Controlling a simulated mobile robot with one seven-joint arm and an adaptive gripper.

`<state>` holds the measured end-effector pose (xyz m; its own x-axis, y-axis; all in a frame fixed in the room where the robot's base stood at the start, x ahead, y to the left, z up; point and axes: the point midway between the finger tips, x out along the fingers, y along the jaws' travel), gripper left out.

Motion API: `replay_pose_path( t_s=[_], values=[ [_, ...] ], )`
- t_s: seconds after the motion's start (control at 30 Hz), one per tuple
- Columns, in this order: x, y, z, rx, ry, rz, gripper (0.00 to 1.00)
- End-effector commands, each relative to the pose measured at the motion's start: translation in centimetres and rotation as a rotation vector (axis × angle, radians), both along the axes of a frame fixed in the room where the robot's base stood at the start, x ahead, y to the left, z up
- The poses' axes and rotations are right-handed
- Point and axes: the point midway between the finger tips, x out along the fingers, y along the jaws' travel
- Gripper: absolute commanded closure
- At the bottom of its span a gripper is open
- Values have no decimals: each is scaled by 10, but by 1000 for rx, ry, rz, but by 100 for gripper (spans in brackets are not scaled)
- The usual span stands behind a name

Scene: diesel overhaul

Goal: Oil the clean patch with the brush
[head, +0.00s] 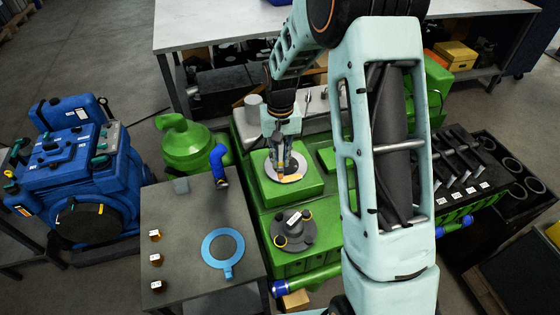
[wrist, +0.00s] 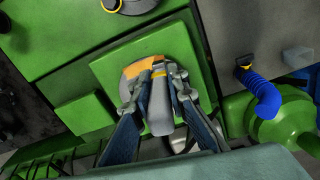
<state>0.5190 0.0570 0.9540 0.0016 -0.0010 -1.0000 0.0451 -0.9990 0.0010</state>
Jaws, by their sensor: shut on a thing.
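The patch is a pale grey round area (head: 300,166) on top of a green block (head: 313,188). An orange area covers its near edge in the head view and also shows in the wrist view (wrist: 139,66); I cannot tell whether it is oil or part of the brush. My gripper (head: 280,167) points down over the patch. It is shut on the brush, whose grey handle (wrist: 160,108) and yellow band (wrist: 158,71) show between the fingers in the wrist view. The brush end lies at the orange area. The fingers hide much of the patch.
A dark round fitting (head: 293,232) stands in front of the block. A blue engine (head: 75,185) is farther left.

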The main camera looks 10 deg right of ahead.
Motion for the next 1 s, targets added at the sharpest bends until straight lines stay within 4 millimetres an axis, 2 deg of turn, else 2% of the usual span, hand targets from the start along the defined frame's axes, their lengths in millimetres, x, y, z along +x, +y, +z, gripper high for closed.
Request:
replay_pose_path(
  t_s=[0.03, 0.5, 1.0],
  values=[
    [0, 0, 8, 0, -1, 0, 100],
    [1, -2, 49, 0, -1, 0, 100],
    [1, -2, 54, 0, 0, 0, 100]
  ],
)
